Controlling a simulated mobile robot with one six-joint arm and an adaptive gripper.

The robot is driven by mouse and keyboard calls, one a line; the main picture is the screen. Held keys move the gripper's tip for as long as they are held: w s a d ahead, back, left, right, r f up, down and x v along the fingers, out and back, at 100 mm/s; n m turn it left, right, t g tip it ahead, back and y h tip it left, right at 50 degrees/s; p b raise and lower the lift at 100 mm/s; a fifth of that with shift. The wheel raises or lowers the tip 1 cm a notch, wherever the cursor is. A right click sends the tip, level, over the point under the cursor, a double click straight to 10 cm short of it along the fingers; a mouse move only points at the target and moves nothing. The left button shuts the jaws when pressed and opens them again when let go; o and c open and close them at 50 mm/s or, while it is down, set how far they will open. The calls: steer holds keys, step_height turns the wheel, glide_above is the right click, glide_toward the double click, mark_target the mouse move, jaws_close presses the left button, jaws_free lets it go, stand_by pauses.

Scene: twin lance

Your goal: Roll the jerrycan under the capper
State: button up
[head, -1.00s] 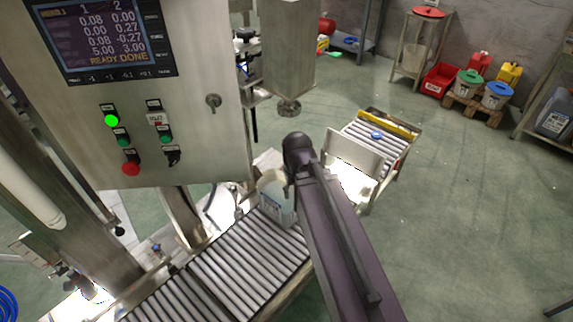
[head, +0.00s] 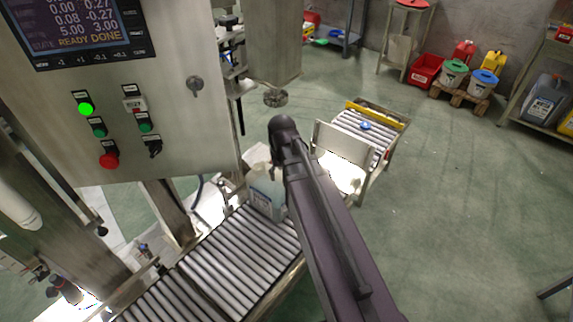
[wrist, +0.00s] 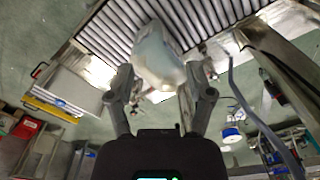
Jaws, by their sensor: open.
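The jerrycan (head: 263,190), a pale translucent can with a label, stands on the roller conveyor (head: 236,250) at its far end, partly hidden behind my arm in the head view. In the wrist view the jerrycan (wrist: 157,55) shows just beyond and between my two fingers. My gripper (wrist: 160,85) is open, with one finger toward each side of the can; I cannot tell whether either touches it. In the head view the gripper is hidden behind my arm. The capper's round metal chuck (head: 275,98) hangs under a steel column, above and beyond the can.
A control cabinet (head: 170,120) with a screen and lit green button fills the left. Past an upright steel plate (head: 340,146), a second short roller section (head: 368,132) holds a blue cap (head: 365,126). Coloured containers stand by the wall.

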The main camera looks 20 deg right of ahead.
mark_target(270, 189)
steer(key=w+d+f+b, duration=0.3)
steer(key=w+f+b, duration=0.2)
steer(key=w, duration=0.3)
steer(key=w+d+f+b, duration=0.3)
steer(key=w+f+b, duration=0.2)
steer(key=w, duration=0.4)
steer(key=shift+d+f, duration=0.2)
steer(key=shift+f, duration=0.65)
steer(key=shift+f+b, duration=0.15)
steer(key=shift+b, duration=0.15)
steer(key=f+b, duration=1.3)
steer(key=shift+a+f, duration=0.25)
